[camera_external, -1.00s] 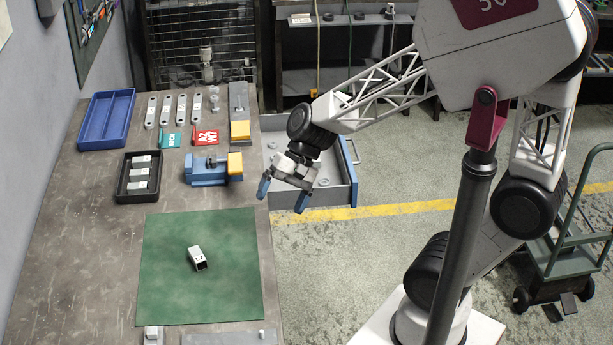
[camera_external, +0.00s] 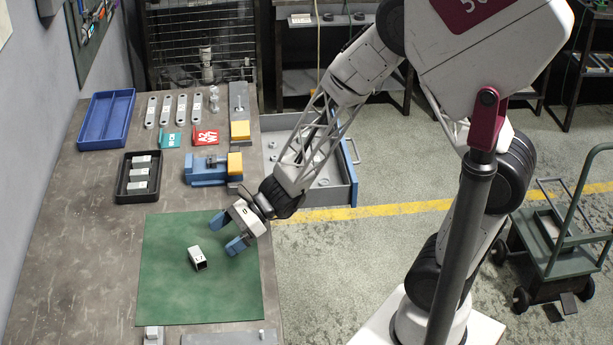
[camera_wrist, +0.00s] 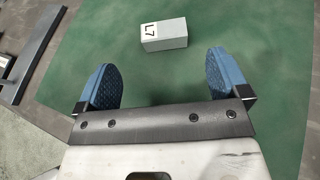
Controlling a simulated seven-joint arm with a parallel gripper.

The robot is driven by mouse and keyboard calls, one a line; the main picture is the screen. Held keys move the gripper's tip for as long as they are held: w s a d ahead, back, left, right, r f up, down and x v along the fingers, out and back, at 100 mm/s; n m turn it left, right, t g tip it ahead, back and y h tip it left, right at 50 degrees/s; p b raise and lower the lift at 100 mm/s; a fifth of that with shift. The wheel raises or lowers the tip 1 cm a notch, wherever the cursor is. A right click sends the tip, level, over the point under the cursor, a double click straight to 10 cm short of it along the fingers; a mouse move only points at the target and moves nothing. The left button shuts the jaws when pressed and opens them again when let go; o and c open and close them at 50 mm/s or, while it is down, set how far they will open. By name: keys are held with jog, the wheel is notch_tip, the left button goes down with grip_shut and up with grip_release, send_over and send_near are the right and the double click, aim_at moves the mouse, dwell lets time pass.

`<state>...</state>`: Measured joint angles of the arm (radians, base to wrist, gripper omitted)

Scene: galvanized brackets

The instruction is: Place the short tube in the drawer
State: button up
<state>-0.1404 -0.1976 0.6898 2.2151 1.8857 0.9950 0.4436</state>
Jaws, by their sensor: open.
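The short tube (camera_external: 198,258) is a small pale square tube lying on the green mat (camera_external: 165,295). My gripper (camera_external: 226,233) is open and empty, above the mat's right part, up and to the right of the tube. Its blue fingers (camera_wrist: 162,68) are spread and apart from the tube. The drawer (camera_external: 340,193) is grey with a blue front and stands open at the bench's right side, partly hidden behind my arm.
A black tray (camera_external: 126,196) with several metal pieces, a blue vise (camera_external: 207,171) and a blue divided tray (camera_external: 88,134) stand on the bench. Metal parts (camera_external: 153,335) lie at its front edge. The mat around the tube is clear.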

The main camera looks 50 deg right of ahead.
aim_at(198, 253)
dwell(0.4)
jog(key=shift+x, duration=1.35)
jog(key=shift+w, duration=0.1)
jog(key=shift+x, duration=2.55)
jog(key=shift+w, duration=0.1)
jog(key=c, duration=1.1)
jog(key=shift+r, duration=0.15)
